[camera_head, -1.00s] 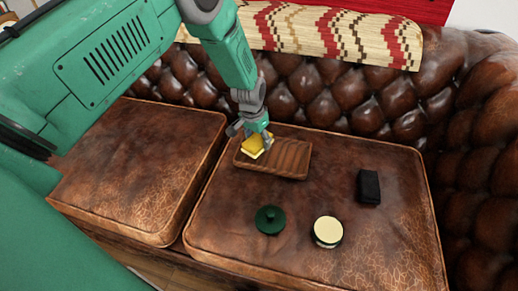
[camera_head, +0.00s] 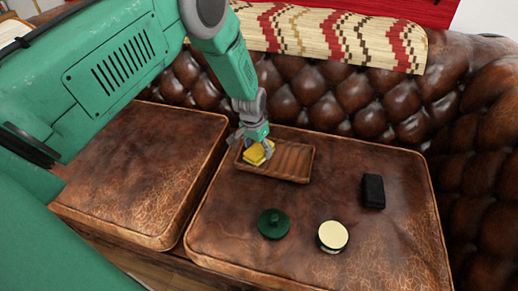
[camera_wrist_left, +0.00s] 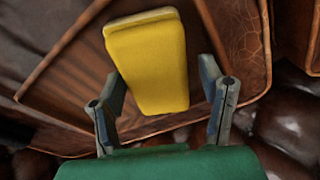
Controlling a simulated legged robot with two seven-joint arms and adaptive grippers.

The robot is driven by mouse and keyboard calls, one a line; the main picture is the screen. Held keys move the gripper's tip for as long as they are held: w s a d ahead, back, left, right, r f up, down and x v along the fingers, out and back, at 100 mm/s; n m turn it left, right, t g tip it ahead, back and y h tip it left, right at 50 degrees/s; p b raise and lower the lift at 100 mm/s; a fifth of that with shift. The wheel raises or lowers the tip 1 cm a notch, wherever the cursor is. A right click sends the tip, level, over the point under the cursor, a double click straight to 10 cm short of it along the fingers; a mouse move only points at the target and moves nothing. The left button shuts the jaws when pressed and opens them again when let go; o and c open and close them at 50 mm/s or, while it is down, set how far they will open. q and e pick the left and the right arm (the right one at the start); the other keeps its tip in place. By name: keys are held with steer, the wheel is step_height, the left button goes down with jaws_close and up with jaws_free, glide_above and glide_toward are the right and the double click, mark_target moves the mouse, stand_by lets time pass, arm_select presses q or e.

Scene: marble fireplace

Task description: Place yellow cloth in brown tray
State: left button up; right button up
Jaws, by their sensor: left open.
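The yellow cloth (camera_head: 255,156), a folded block, lies in the left part of the brown tray (camera_head: 294,162), which rests on the leather seat. My left gripper (camera_head: 254,147) is directly over the cloth with its fingers open. In the left wrist view the cloth (camera_wrist_left: 150,60) shows between the two spread fingers, with gaps at the finger sides. The wooden tray (camera_wrist_left: 62,75) shows beneath and around it there. My right gripper is not in view.
A dark green lidded object (camera_head: 273,223), a round cream-topped jar (camera_head: 333,236) and a black block (camera_head: 373,190) stand on the seat (camera_head: 215,225). A tufted leather backrest (camera_head: 350,98) rises behind the tray. The seat's front left is clear.

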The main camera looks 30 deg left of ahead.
mark_target(256, 151)
arm_select(q)
step_height(256, 151, up, 10)
steer(key=s+r+p, duration=0.1)
steer(key=s+p, duration=0.1)
steer(key=p, duration=0.2)
steer(key=shift+g+y, duration=0.3)
steer(key=shift+g, duration=0.1)
steer(key=s+d+f, duration=0.1)
steer(key=s+f, duration=0.2)
steer(key=s, duration=0.2)
steer(key=s+d+f, duration=0.1)
steer(key=s+f, duration=0.2)
steer(key=s, duration=0.3)
steer(key=s+d+f, duration=0.1)
steer(key=s+f, duration=0.2)
steer(key=s, duration=0.3)
steer(key=shift+f, duration=0.2)
steer(key=shift+n, duration=0.3)
steer(key=s, duration=0.6)
steer(key=s+d+f, duration=0.1)
steer(key=s, duration=0.2)
steer(key=shift+s+f, duration=0.1)
steer(key=shift+s, duration=0.25)
steer(key=s, duration=0.3)
steer(key=s+r, duration=0.1)
steer(key=s, duration=0.2)
steer(key=s+d, duration=0.1)
steer(key=s, duration=0.2)
steer(key=shift+s+r, duration=0.15)
steer(key=shift+r, duration=0.15)
